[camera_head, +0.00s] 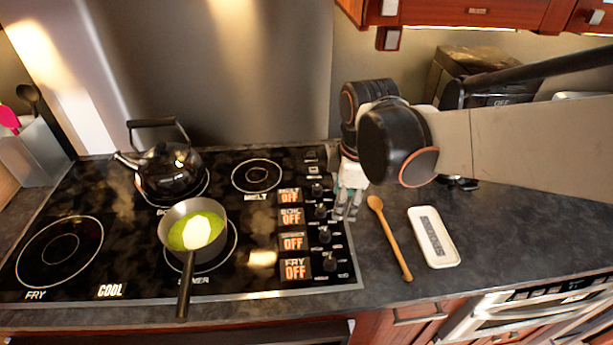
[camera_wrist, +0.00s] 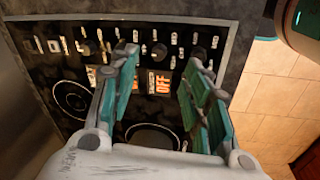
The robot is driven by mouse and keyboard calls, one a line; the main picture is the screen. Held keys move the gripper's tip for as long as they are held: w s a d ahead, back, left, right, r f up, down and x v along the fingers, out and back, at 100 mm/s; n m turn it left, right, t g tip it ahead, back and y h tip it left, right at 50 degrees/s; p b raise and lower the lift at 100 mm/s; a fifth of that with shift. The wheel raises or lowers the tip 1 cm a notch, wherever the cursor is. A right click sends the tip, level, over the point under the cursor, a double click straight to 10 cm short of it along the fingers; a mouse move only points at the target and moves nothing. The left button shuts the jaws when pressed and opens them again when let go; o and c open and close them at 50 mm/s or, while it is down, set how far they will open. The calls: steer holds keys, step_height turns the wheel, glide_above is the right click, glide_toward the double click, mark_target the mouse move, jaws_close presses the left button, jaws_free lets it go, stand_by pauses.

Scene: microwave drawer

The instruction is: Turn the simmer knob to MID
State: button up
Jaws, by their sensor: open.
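The simmer knob (camera_head: 325,234) is a small black knob in the column along the stove's right edge, third from the back. Its display (camera_head: 292,241) beside it reads OFF in orange; the word above OFF is too small to read clearly. My gripper (camera_head: 348,207) is open and empty, fingers pointing down, just right of the knob column, near the boil knob (camera_head: 320,211). In the wrist view my gripper's (camera_wrist: 160,62) teal-padded fingers are spread, with a knob (camera_wrist: 159,48) seen between them. I cannot tell its height above the knobs.
A saucepan of green soup (camera_head: 190,232) sits on the front burner, its handle toward the front edge. A black kettle (camera_head: 172,168) stands at the back left. A wooden spoon (camera_head: 392,240) and a white tray (camera_head: 453,259) lie on the counter right of the knobs.

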mark_target(325, 232)
steer(key=w+a+n+g+p, duration=0.2)
steer(key=w+a+n+p, duration=0.1)
steer(key=n, duration=0.2)
step_height(325, 232, down, 14)
steer(key=b, duration=0.4)
steer(key=shift+s+a+f, duration=0.15)
steer(key=shift+f, duration=0.05)
steer(key=shift+c, duration=0.3)
jaws_close()
